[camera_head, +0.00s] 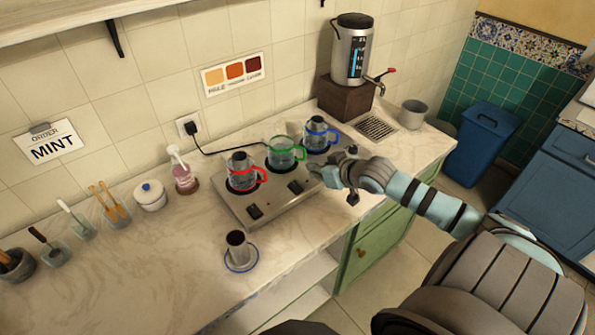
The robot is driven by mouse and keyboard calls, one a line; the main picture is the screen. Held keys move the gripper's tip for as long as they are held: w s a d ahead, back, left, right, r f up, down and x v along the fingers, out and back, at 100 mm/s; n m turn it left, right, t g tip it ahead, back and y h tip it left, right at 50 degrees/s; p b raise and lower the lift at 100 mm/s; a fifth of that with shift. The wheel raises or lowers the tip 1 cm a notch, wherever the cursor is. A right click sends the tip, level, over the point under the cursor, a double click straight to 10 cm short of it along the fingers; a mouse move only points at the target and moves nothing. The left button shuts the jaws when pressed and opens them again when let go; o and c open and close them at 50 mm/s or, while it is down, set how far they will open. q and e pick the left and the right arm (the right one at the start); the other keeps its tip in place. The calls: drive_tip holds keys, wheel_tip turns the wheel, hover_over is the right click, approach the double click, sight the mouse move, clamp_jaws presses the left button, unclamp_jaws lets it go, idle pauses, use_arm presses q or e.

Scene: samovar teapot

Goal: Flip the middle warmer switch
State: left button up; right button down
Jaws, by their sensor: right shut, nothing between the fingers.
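My right gripper (318,172) is shut and empty. Its tips are just right of the middle switch, over the right part of the warmer, apart from the switch as far as I can tell. The gripper hides the right switch area. My left gripper is out of view.
A dark cup (237,245) sits on a saucer in front. A samovar (351,50) stands at the back right. The counter's left front is clear.

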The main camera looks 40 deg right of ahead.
sight(295, 184)
drive_tip(key=b+x, duration=0.2)
drive_tip(key=x, duration=0.4)
drive_tip(key=shift+a+f+b, duration=0.2)
drive_tip(key=shift+b, duration=0.1)
drive_tip(key=f, duration=0.1)
drive_tip(key=w+f, duration=0.1)
drive_tip(key=f, duration=0.1)
drive_tip(key=shift+w, duration=0.2)
drive_tip(key=shift+w+f+b, duration=0.45)
drive_tip(key=shift+w+f, duration=0.3)
drive_tip(key=shift+f, duration=0.4)
drive_tip(key=shift+s+r, duration=0.1)
drive_tip(key=shift+s, duration=0.05)
drive_tip(key=shift+s+r, duration=0.15)
drive_tip(key=shift+s, duration=0.05)
drive_tip(key=shift+w+g+p, duration=0.5)
drive_tip(key=shift+g+p, duration=0.35)
drive_tip(key=shift+g, duration=0.15)
drive_tip(key=shift+w+a+f+g, duration=0.15)
drive_tip(key=shift+f+g, duration=0.1)
drive_tip(key=shift+g, duration=0.15)
drive_tip(key=shift+w+f, duration=0.1)
drive_tip(key=shift+f, duration=0.15)
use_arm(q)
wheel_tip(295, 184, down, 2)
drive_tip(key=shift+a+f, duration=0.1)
